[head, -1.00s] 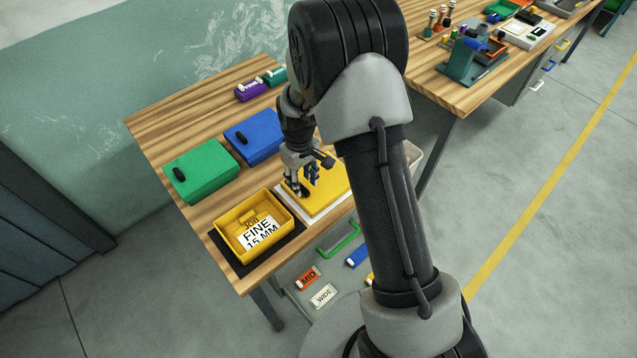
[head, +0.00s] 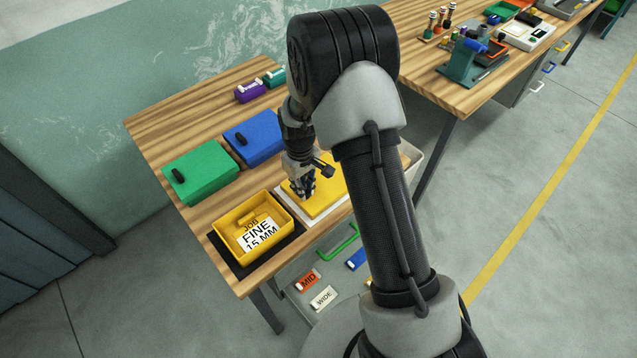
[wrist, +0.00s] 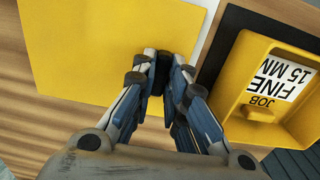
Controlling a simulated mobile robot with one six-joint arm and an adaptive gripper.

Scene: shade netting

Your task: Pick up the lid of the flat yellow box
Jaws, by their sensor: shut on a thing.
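The flat yellow lid (head: 327,192) lies on a white mat at the front of the wooden table; it fills the upper left of the wrist view (wrist: 90,50). My gripper (head: 303,190) points down over the lid's left part. In the wrist view my gripper (wrist: 161,82) has its fingers closed together around a small dark handle on the lid, which they mostly hide. The open yellow box (head: 234,241) stands left of the lid on a black mat, holding a white card reading "JOB FINE 15 MM"; it also shows at the right of the wrist view (wrist: 237,125).
A green box (head: 200,172) and a blue box (head: 255,138) with dark handles stand behind. Purple (head: 250,92) and teal (head: 275,76) items sit at the back. A second bench (head: 425,75) with tools is at the right. The table's left rear is clear.

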